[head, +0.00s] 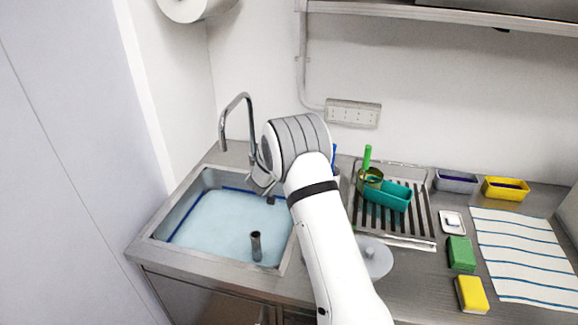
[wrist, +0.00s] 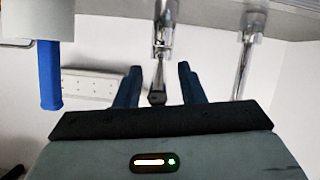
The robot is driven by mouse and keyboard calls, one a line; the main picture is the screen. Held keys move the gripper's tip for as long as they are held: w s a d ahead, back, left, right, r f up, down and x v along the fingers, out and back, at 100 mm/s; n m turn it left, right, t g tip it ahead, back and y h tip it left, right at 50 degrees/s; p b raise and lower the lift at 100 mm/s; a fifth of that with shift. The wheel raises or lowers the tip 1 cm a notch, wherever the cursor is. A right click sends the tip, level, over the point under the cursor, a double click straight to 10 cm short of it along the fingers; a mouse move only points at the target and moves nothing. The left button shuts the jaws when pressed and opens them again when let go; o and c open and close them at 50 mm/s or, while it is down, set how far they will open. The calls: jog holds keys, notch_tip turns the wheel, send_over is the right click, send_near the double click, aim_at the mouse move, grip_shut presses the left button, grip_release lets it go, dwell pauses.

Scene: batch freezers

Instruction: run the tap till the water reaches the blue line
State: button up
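The steel sink (head: 150,248) at the left holds pale blue water (head: 215,228). The blue line (head: 190,217) runs along the sink's inner walls, and the water surface lies close to it; I cannot tell whether they meet exactly. The tall curved tap (head: 224,130) stands at the sink's back, with no clear stream seen under its spout. In the wrist view my gripper (wrist: 158,68) is open, its fingers on either side of a chrome lever (wrist: 162,38) with a dark tip (wrist: 157,97). Contact is not visible. In the head view my arm hides most of the gripper.
A dark standpipe (head: 256,246) rises from the water. Right of the sink are a drainer (head: 421,222) with a teal tub (head: 392,197), a green sponge (head: 461,253), a yellow sponge (head: 471,294) and a striped cloth (head: 525,255). A socket strip (head: 353,113) is on the wall.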

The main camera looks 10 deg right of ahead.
jog(key=shift+a+r, duration=0.1)
jog(key=b+v, duration=0.2)
jog(key=v, duration=0.5)
jog(key=shift+s, duration=0.3)
jog(key=shift+a+r, duration=0.1)
dwell(0.4)
